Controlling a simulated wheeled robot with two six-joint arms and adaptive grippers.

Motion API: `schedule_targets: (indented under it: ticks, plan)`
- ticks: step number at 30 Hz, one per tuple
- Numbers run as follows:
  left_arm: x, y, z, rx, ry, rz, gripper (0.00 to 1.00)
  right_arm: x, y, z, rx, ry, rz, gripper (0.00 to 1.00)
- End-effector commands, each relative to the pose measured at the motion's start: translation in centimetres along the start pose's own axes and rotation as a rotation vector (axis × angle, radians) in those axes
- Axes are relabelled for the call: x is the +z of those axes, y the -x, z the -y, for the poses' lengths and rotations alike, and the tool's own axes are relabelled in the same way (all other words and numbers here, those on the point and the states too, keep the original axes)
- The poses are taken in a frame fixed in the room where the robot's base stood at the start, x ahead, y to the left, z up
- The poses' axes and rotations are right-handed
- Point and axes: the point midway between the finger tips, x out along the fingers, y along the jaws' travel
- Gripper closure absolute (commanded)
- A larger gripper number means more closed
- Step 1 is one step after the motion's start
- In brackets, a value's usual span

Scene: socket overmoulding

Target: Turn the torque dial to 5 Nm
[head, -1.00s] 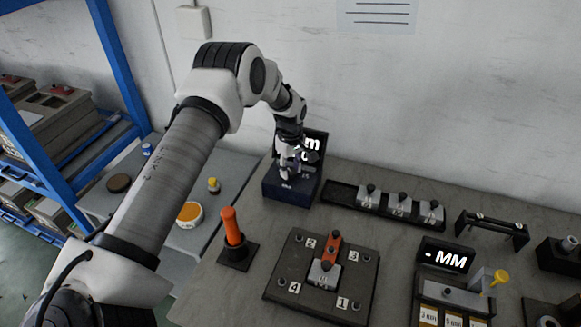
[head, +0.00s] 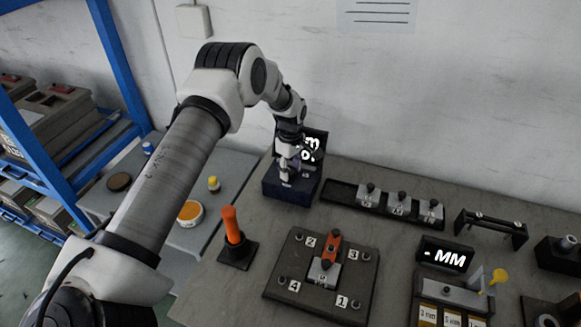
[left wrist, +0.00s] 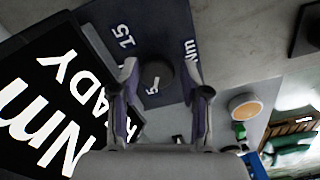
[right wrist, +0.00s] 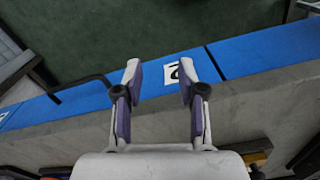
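The torque unit (head: 288,190) is a dark blue box with a black display (head: 314,146) behind it, at the back of the bench. In the left wrist view the display (left wrist: 50,100) reads "Nm" and "READY" in part; any number is out of sight. The dial (left wrist: 158,75) is a round black knob beside printed marks "15" and "5". My left gripper (left wrist: 160,80) is over the unit, open, one finger on each side of the dial, with narrow gaps showing. The dial's pointer cannot be made out. My right gripper (right wrist: 158,78) is open and empty near a blue-edged surface.
A black tray with metal parts (head: 385,203) stands right of the unit. A numbered fixture plate (head: 280,283) and an orange-handled tool (head: 232,226) are nearer. An "MM" display (head: 445,256) is at the right. A wall (head: 440,110) rises behind the bench.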

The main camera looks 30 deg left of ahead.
Motion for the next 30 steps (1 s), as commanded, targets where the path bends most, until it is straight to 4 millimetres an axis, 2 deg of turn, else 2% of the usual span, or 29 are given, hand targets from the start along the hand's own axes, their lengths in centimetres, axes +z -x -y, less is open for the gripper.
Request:
schedule_targets:
  ticks: [9, 13, 24, 30]
  plan:
    - [-0.1, 0.2, -0.2, 0.005, -0.001, -0.002, 0.38, 0.0, 0.0, 0.0, 0.0, 0.0, 0.0, 0.6]
    - [-0.1, 1.3, -0.3, 0.008, -0.001, -0.003, 0.38, 0.0, 0.0, 0.0, 0.0, 0.0, 0.0, 0.6]
    - [0.0, 9.9, -0.2, 0.006, -0.001, -0.002, 0.38, 0.0, 0.0, 0.0, 0.0, 0.0, 0.0, 0.6]
    - [0.0, 12.0, -0.1, 0.004, -0.001, -0.002, 0.38, 0.0, 0.0, 0.0, 0.0, 0.0, 0.0, 0.6]
